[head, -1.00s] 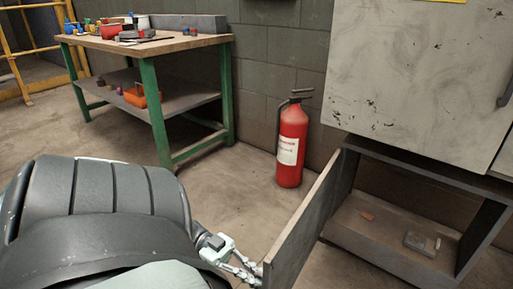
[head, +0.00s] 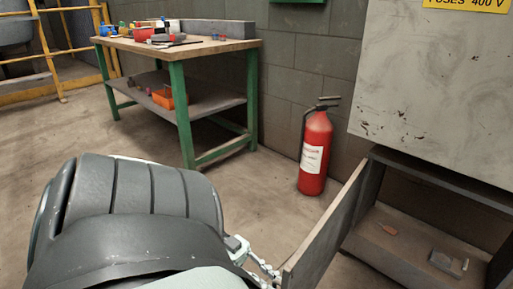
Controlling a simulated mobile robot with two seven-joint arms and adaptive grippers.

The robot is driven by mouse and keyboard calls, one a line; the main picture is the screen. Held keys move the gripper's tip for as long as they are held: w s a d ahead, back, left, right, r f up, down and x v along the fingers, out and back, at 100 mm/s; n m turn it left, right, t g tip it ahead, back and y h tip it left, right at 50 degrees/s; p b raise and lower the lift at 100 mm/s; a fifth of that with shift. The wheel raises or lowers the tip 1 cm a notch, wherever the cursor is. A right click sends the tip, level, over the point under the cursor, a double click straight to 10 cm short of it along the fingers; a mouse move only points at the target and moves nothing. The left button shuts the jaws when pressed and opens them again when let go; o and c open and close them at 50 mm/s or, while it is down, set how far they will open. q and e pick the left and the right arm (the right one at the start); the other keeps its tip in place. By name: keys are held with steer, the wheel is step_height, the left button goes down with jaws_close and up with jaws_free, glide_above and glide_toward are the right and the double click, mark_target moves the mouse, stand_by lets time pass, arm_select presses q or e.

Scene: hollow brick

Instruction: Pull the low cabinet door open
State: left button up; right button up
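The low cabinet (head: 375,178) stands at the right under a large grey cabinet. Its door (head: 326,232) is swung wide open toward me, hinged on the cabinet's left side. The inside is exposed, with a small reddish piece and a grey block on its floor. My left gripper (head: 268,274) is at the door's near free edge, at the bottom of the view. The door and the frame edge hide part of it, and I cannot tell whether its fingers are closed on the door. My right gripper is not in view.
A red fire extinguisher (head: 315,152) stands on the floor against the wall, just left of the open door. A green-legged workbench (head: 180,92) with tools stands at the back left. The floor between bench and door is clear.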

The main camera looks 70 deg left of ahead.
arm_select(q)
steer(key=v, duration=1.1)
